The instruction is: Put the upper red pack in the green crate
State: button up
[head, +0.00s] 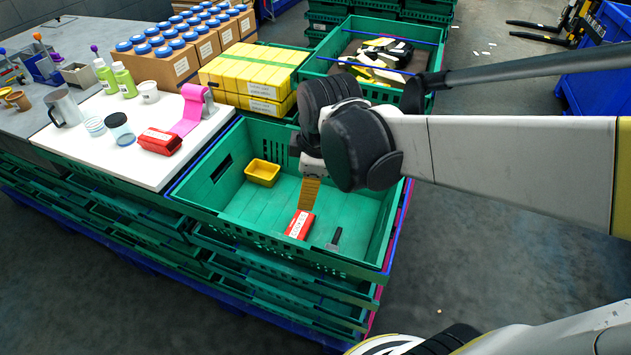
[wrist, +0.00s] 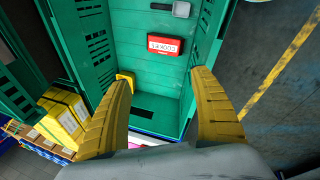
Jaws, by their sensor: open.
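A red pack (head: 299,225) with a white label lies on the floor of the green crate (head: 195,207). It also shows in the wrist view as the red pack (wrist: 165,45), label up. Another red item (head: 160,141) with a white label lies on the white tabletop left of the crate; I cannot tell whether it is one pack or two stacked. My gripper (head: 310,192) is over the crate, pointing down above the red pack inside. In the wrist view my gripper (wrist: 164,77) has its yellow fingers wide apart with nothing between them.
A yellow tub (head: 262,173) and a dark grey-black tool (head: 336,238) are also in the crate. Pink sheet (head: 189,112), cups and green bottles (head: 124,81) stand on the white tabletop (head: 98,160). Yellow packs (head: 250,75) and another filled green crate (head: 430,40) are behind.

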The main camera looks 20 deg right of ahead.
jog(key=s+r+m+t, duration=0.3)
jog(key=s+m, duration=0.6)
jog(key=m, duration=0.3)
jog(key=shift+r, duration=0.4)
